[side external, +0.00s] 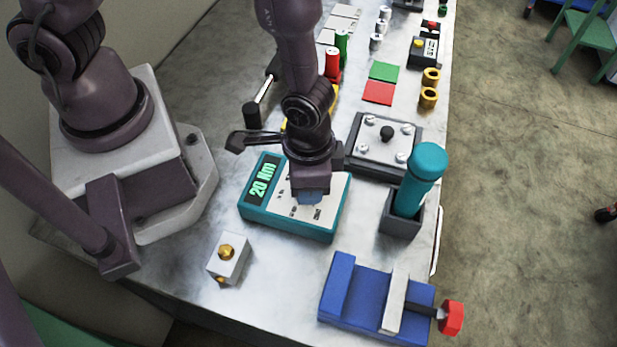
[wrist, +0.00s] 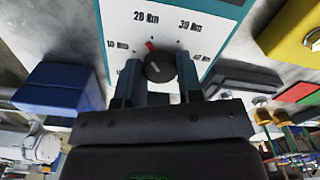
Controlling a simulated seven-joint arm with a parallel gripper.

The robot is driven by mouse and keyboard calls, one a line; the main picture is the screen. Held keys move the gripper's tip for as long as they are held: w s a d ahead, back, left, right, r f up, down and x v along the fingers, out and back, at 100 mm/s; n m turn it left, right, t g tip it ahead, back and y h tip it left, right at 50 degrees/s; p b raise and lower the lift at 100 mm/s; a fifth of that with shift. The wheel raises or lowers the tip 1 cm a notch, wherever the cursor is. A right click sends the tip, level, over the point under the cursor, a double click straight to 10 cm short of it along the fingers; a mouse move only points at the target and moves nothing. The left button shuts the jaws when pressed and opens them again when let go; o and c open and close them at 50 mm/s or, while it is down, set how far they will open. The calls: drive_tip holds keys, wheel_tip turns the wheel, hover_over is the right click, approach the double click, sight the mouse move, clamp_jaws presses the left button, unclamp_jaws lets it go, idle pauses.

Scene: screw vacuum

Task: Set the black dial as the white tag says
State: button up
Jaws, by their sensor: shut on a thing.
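The black dial (wrist: 160,62) sits on the white face of the teal box (side external: 255,222). In the wrist view its red pointer (wrist: 150,45) points up-left, near the 20 Nm mark. Printed marks run around it, with 30 Nm at upper right. The box's green display (side external: 262,180) reads 20 Nm. My gripper (side external: 312,194) is over the box face, its fingers on either side of the dial and shut on it; it hides the dial in the side view. I cannot make out a white tag with readable writing.
A blue vise (side external: 338,290) with a red handle is at the front. A teal-handled tool (side external: 425,175) stands in a dark holder to the right. A grey plate with screws (side external: 385,145) is behind it. A small white block with a brass knob (side external: 228,262) is at front left.

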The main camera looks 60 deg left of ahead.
drive_tip(key=m, duration=0.5)
drive_tip(key=shift+m, duration=0.3)
drive_tip(key=m, duration=1)
drive_tip(key=shift+m, duration=0.4)
drive_tip(key=m, duration=0.5)
drive_tip(key=shift+m, duration=0.3)
drive_tip(key=o, duration=0.9)
drive_tip(key=shift+r, duration=0.1)
